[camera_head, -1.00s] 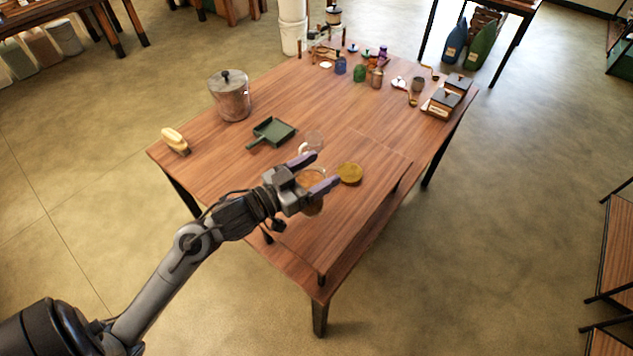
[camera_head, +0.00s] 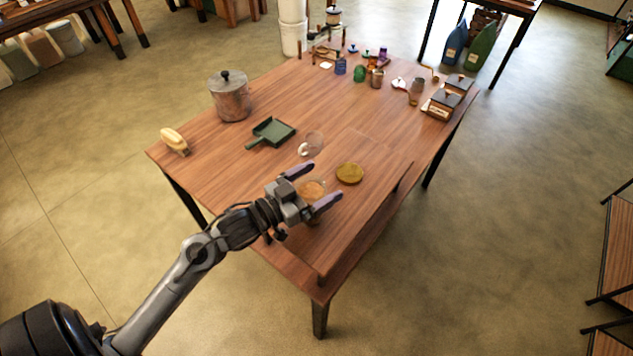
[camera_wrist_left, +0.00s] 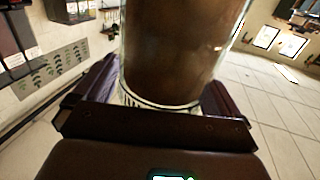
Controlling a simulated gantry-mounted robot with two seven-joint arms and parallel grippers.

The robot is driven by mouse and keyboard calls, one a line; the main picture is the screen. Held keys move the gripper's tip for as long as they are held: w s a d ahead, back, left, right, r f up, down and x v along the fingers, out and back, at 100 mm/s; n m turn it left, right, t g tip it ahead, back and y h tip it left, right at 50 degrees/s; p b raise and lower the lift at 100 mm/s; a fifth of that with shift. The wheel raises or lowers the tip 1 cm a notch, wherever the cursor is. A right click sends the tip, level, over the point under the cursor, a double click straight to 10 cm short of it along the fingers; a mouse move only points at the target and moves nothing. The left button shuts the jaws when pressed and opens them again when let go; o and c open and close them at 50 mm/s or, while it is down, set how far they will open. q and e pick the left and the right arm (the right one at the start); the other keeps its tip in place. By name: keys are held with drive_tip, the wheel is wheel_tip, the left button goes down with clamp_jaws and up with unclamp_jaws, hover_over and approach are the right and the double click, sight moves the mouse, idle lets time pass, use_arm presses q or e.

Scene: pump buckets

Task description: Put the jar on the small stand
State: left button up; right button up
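A clear glass jar with brown-orange contents (camera_head: 312,187) is between the two fingers of my left gripper (camera_head: 316,187). In the left wrist view the jar (camera_wrist_left: 170,55) fills the gap between the dark fingers, which look shut on its sides. The gripper hides part of the jar in the head view. I cannot tell whether its base touches a surface. A low wooden platform on black legs (camera_head: 370,215) stands along the table's near right side, and may be the small stand. A round gold disc (camera_head: 349,173) lies on it, right of the jar. My right gripper is not in view.
A clear glass mug (camera_head: 314,142) and a green dustpan (camera_head: 272,131) are behind the gripper. A metal lidded pot (camera_head: 230,97) and a pale brush (camera_head: 174,141) stand at the left. Several small jars and boxes crowd the far end. The table's middle is fairly clear.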

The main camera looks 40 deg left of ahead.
use_arm(q)
drive_tip(key=shift+r, duration=0.15)
drive_tip(key=shift+s+a, duration=0.15)
drive_tip(key=shift+s, duration=0.35)
drive_tip(key=v, duration=1.1)
